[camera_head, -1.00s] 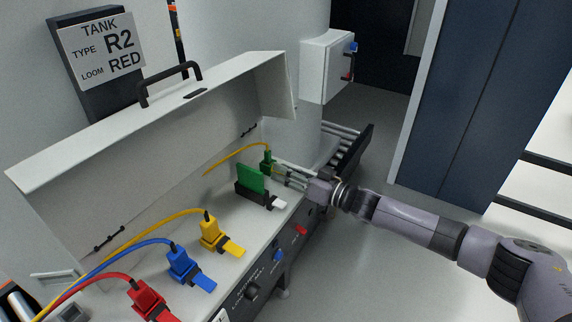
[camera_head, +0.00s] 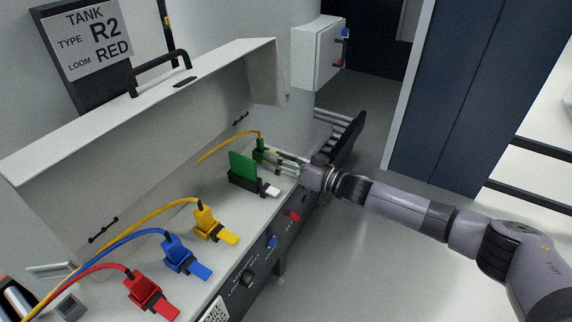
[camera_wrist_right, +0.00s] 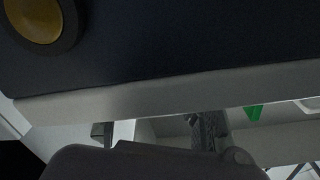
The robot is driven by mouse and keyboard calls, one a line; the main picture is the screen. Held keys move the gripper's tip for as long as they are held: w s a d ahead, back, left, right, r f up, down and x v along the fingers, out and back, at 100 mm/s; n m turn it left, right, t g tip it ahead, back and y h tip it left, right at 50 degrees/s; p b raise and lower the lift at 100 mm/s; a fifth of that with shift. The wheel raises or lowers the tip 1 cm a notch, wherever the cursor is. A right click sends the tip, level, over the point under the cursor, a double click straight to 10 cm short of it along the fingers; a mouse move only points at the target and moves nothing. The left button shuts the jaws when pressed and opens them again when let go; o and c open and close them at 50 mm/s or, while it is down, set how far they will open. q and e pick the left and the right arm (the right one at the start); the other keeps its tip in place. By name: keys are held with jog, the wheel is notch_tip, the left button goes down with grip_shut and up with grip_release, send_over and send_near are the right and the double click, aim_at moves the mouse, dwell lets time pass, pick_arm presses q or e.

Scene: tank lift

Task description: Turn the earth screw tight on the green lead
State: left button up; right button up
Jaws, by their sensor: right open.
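The green lead's plug (camera_head: 260,147) stands at the far right end of the open control box, with a yellow-green cable running left from it. My right gripper (camera_head: 272,157) is open, its fingers at the green plug. The earth screw cannot be made out in the head view; the fingers and plug cover that spot. In the right wrist view, dark finger parts (camera_wrist_right: 205,130) show at the lower middle, and a small green patch (camera_wrist_right: 253,112) shows to their right. Whether the fingers touch the plug or screw I cannot tell. My left gripper is not in view.
Beside the plug stands a green card in a black holder (camera_head: 243,180). Yellow (camera_head: 206,222), blue (camera_head: 175,254) and red (camera_head: 146,289) plugs line the box towards the front left. The raised lid (camera_head: 150,110) stands behind. A white wall box (camera_head: 318,52) is beyond.

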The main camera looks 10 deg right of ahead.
jog(key=n+b, duration=0.4)
jog(key=shift+f, duration=0.4)
jog(key=b+v, duration=0.3)
jog(key=v, duration=1.4)
jog(key=w+d+f+m+h+p, duration=0.1)
jog(key=d+f+h, duration=0.1)
jog(key=f, duration=0.5)
jog(key=w+d+f+m+t+h+p, duration=0.1)
jog(key=d+f+h, duration=0.1)
jog(key=f, duration=0.6)
jog(key=w+d+f+m+t+h+p, duration=0.1)
jog(key=w+d+f+m+h+p, duration=0.1)
jog(key=f+h, duration=0.2)
jog(key=shift+d+f, duration=0.35)
jog(key=shift+f, duration=1.5)
